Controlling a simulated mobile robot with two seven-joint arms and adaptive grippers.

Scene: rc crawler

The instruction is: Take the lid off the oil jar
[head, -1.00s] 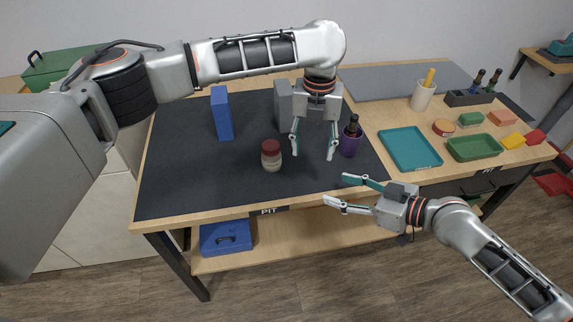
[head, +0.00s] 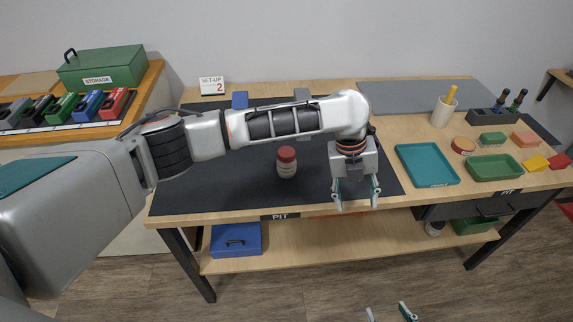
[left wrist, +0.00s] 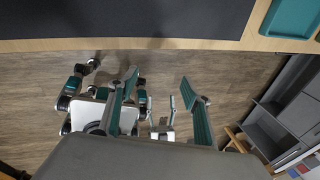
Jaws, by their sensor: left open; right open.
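The oil jar (head: 286,170) is a small pale jar with a dark red lid (head: 287,154). It stands upright on the dark mat, with the lid on. My left gripper (head: 357,203) is open and empty, to the right of the jar and near the table's front edge, apart from it. In the left wrist view my left gripper (left wrist: 160,92) shows its two fingers spread over the floor; the jar is not in that view. My right gripper (head: 390,313) shows only its fingertips at the bottom edge, apart and empty, away from the table.
The dark mat (head: 210,193) is clear around the jar. My left arm crosses behind it and partly hides a blue block (head: 240,100) and a grey block (head: 302,94). To the right are a teal tray (head: 428,165), a green tray (head: 494,167) and a white cup (head: 443,112).

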